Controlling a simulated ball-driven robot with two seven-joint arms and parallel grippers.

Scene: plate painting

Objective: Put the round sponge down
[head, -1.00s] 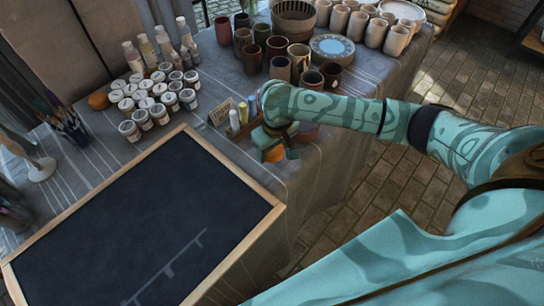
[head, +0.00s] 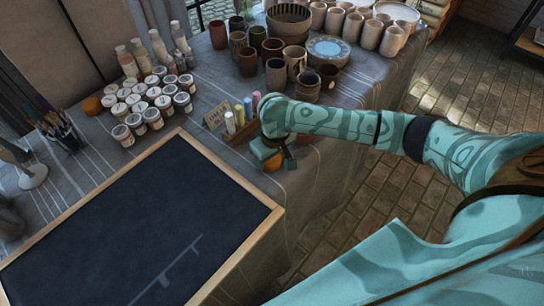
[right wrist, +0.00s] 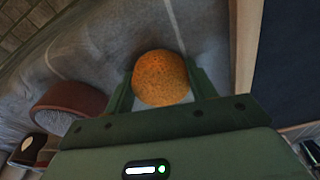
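The round orange sponge (head: 273,163) is at the fingers of my right gripper (head: 272,158), low over the grey cloth near the table's right edge. In the right wrist view the sponge (right wrist: 160,78) sits between the two green fingers (right wrist: 160,85), which seem to touch it on both sides. Cloth shows beyond it; I cannot tell whether its underside touches the cloth. My left gripper is not in view.
A wood-framed blackboard (head: 275,212) lies left of the gripper. Chalk-like sticks (head: 240,115) and a small sign (head: 215,117) stand just behind it. Paint jars (head: 150,100) and another orange round thing (head: 92,106) are farther left; several cups (head: 277,73) stand behind.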

